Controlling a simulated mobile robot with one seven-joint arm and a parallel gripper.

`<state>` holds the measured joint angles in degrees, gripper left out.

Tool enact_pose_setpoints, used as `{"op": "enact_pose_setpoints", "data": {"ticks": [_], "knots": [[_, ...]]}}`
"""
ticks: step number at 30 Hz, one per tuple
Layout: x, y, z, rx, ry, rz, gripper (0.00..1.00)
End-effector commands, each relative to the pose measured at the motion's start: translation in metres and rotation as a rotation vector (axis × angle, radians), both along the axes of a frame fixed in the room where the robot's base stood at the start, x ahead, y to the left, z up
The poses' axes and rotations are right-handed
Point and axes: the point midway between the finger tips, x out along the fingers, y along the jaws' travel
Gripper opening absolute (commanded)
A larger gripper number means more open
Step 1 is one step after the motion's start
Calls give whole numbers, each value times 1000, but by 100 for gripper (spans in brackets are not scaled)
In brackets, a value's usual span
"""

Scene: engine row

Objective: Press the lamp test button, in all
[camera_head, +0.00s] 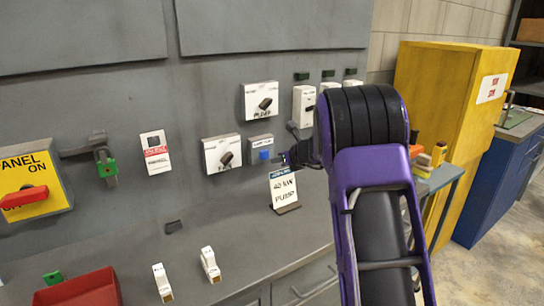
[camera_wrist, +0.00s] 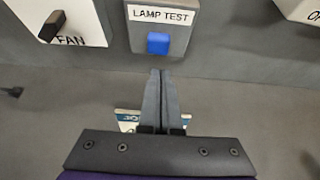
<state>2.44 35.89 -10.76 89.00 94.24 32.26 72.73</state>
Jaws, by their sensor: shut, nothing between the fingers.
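The lamp test unit (camera_wrist: 163,32) is a small grey box on the grey panel, labelled "LAMP TEST", with a blue square button (camera_wrist: 158,43). In the head view the blue button (camera_head: 264,155) sits just right of the fan switch box. My gripper (camera_wrist: 161,72) is shut and empty, its fingertips pointing at the panel just below the button in the wrist view. In the head view my gripper (camera_head: 283,156) is just right of the button. I cannot tell whether the fingertips touch the box; they do not cover the button.
The fan switch box (camera_head: 222,153) is left of the button, the pump switch box (camera_head: 261,100) above. A "PUMP" sign (camera_head: 284,190) stands on the bench below my gripper. A red tray (camera_head: 82,290) and two white pieces (camera_head: 210,265) lie farther left.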

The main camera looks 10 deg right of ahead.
Motion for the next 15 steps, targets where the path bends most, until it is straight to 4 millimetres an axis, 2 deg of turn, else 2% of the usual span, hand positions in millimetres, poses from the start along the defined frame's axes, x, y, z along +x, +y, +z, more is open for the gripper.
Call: {"op": "enact_pose_setpoints", "data": {"ticks": [1,6,15], "knots": [[9,4,4,-4,-3,3,0],[25,10,3,-3,-1,1,0],[32,13,3,-1,-2,1,0]]}}
